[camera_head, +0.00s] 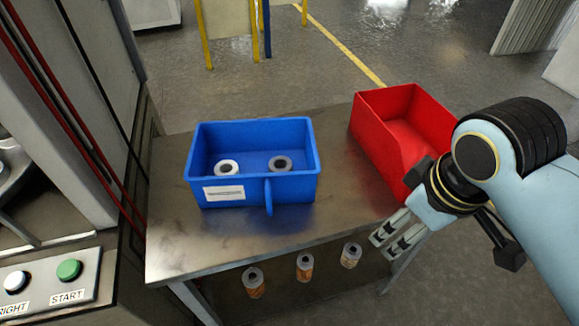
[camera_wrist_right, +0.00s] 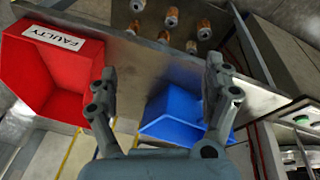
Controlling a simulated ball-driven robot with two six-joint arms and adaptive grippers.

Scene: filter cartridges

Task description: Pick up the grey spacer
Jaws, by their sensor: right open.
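I cannot pick out a grey spacer for certain. Two short ring-shaped pieces stand in the blue bin (camera_head: 295,187): a pale one (camera_head: 229,168) at the left and a greyer one (camera_head: 281,163) at the right. Their lower parts are partly hidden by the bin. My right gripper (camera_head: 393,238) is open and empty, off the table's right front, to the right of the blue bin. It also shows open in the right wrist view (camera_wrist_right: 160,80), with nothing between its fingers. My left gripper is not in view.
Several orange cartridges with grey tops, one here (camera_head: 304,267), stand below the table's front edge. A red bin (camera_head: 372,137), labelled FAULTY in the wrist view (camera_wrist_right: 25,70), is at the table's back right. A button panel (camera_head: 45,284) is at the left. The metal tabletop (camera_head: 200,245) is bare in front.

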